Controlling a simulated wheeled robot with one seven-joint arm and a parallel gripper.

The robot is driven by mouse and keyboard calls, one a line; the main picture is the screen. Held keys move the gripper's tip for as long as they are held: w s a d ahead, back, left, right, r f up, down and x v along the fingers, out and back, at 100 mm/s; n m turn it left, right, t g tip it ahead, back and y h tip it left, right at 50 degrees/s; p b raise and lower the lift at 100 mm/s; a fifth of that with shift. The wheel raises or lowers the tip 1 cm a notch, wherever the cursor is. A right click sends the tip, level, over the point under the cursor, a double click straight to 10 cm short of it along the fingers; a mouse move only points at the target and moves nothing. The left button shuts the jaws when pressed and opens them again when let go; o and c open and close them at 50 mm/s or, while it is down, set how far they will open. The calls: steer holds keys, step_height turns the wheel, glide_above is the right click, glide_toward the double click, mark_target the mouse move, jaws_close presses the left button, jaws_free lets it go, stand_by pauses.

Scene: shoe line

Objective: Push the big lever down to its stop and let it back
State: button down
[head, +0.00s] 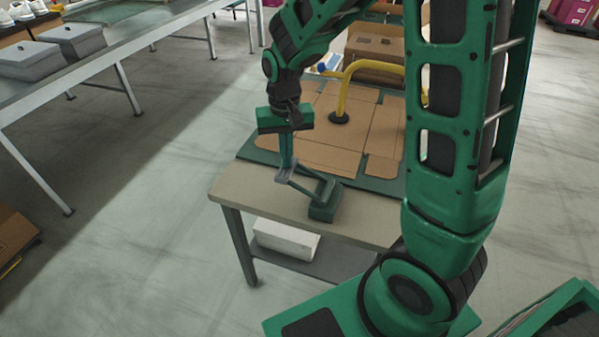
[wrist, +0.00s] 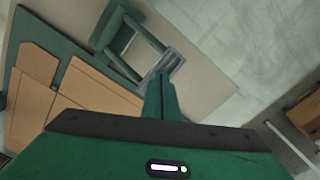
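A dark green lever device (head: 323,203) stands at the front edge of the table. In the wrist view, the green frame (wrist: 121,32) is at the upper left and the grey pad (wrist: 176,62) lies just beyond my fingertips. My gripper (head: 287,164) points down with its fingers together and nothing seen between them. Its tips (wrist: 161,78) overlap the pad's near edge in the wrist view. I cannot tell whether they touch it.
The table (head: 235,187) holds a green mat with flat cardboard (head: 330,155). A yellow bent tube (head: 343,88) with a black foot stands on the cardboard. A cardboard box (head: 375,45) is behind. A white box (head: 285,238) is on the lower shelf. Open floor lies left.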

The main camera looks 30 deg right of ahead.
mark_target(287, 171)
steer(key=shift+s+d+f, duration=0.1)
steer(key=shift+f, duration=2.7)
steer(key=shift+r, duration=6.05)
